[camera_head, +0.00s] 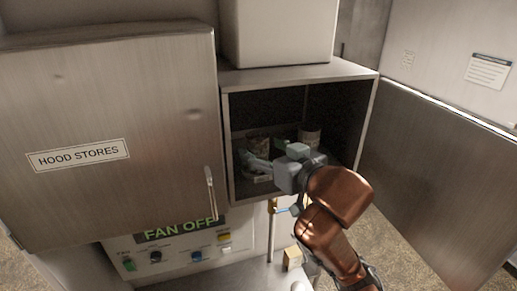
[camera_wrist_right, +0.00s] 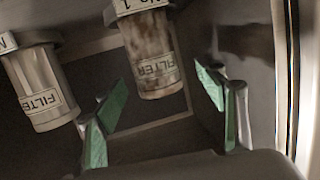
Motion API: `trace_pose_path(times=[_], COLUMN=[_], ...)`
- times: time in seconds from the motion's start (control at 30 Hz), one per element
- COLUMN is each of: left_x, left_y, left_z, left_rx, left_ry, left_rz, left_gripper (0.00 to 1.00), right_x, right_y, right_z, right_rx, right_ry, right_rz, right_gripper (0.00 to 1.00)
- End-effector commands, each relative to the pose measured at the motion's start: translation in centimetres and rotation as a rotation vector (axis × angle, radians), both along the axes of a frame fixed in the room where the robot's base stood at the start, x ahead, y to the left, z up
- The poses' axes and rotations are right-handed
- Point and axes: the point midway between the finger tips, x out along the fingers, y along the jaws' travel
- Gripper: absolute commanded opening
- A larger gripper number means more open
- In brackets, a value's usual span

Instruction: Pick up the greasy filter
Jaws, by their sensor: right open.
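The greasy filter (camera_wrist_right: 150,50), a cylinder with brown stains and a FILTER label, shows in the right wrist view. It lies ahead of my right gripper (camera_wrist_right: 162,82), between the two green-padded fingers in the picture. The fingers are apart, and I see no contact. A cleaner, pale filter (camera_wrist_right: 38,85) with a FILTER label is to the left. In the head view my right gripper (camera_head: 272,160) reaches into the open cabinet compartment (camera_head: 300,69). The arm and gripper hide part of the inside. My left gripper is not in view.
The open door (camera_head: 440,180) swings out to the right. A closed HOOD STORES door (camera_head: 100,110) is on the left. A panel reading FAN OFF (camera_head: 180,230) sits below, and a large box (camera_head: 278,30) rests on top.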

Motion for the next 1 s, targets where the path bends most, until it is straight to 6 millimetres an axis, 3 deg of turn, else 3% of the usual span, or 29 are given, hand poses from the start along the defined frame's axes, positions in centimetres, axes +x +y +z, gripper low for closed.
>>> trace_pose_path(times=[0.2,0.57,1.0], left_x=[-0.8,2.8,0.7], left_y=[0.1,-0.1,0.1], left_z=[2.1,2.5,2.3], left_rx=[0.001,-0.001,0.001], left_ry=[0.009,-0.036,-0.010], left_rz=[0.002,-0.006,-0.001], left_gripper=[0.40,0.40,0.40], right_x=[3.0,3.8,3.7], right_y=[1.1,1.4,1.4], right_z=[-0.3,-0.8,-0.7], right_rx=[0.000,0.000,0.000], right_ry=[0.004,0.001,0.001], right_rz=[-0.001,-0.004,-0.004], right_gripper=[0.65,0.64,0.34])
